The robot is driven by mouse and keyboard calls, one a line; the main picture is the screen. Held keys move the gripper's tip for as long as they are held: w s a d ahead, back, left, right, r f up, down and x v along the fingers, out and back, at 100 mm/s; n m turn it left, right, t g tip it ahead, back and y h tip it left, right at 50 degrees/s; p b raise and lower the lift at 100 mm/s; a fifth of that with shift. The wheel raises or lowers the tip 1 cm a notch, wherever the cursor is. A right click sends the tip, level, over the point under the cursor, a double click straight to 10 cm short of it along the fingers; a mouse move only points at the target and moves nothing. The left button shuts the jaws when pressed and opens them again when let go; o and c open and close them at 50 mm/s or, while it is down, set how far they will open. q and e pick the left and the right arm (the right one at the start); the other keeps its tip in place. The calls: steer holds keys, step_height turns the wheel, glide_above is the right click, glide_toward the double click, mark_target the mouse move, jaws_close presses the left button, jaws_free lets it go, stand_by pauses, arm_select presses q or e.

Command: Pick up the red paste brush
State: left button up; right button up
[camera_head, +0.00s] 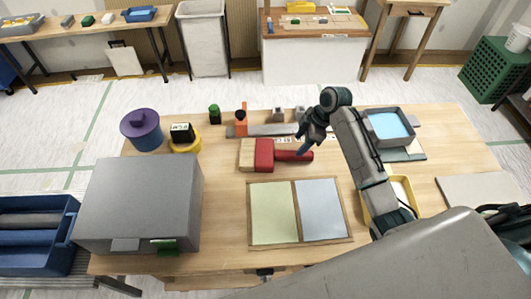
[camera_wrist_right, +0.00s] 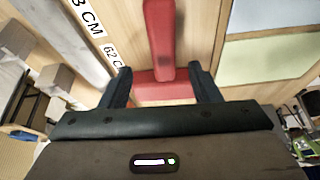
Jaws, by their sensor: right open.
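The red paste brush (camera_head: 264,154) lies flat on the wooden table, with its tan bristle end to the left and its red handle pointing right. My right gripper (camera_head: 303,147) is open above the handle end in the head view. In the right wrist view the red brush (camera_wrist_right: 158,38) shows as a long bar and a crosswise bar. The crosswise bar lies between the two open fingers (camera_wrist_right: 160,82), partly hidden by the gripper body. I cannot tell whether a finger touches it. My left gripper is not in view.
A framed two-colour board (camera_head: 297,241) lies in front of the brush. A grey ruler bar (camera_head: 262,130) and small bottles stand behind it. A grey box (camera_head: 140,200) fills the left. A blue-filled tray (camera_head: 388,128) and a yellow tray (camera_head: 401,188) are at right.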

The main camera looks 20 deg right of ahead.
mark_target(293, 153)
steer(key=x, duration=0.1)
steer(key=p+x, duration=0.1)
steer(key=x, duration=0.1)
steer(key=p+x, duration=0.1)
steer(key=x, duration=0.1)
steer(key=shift+s, duration=0.3)
steer(key=shift+w+f, duration=0.1)
steer(key=shift+f, duration=0.1)
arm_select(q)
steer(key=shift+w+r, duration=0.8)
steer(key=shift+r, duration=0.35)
arm_select(e)
steer(key=c, duration=1.1)
steer(key=shift+o, duration=0.2)
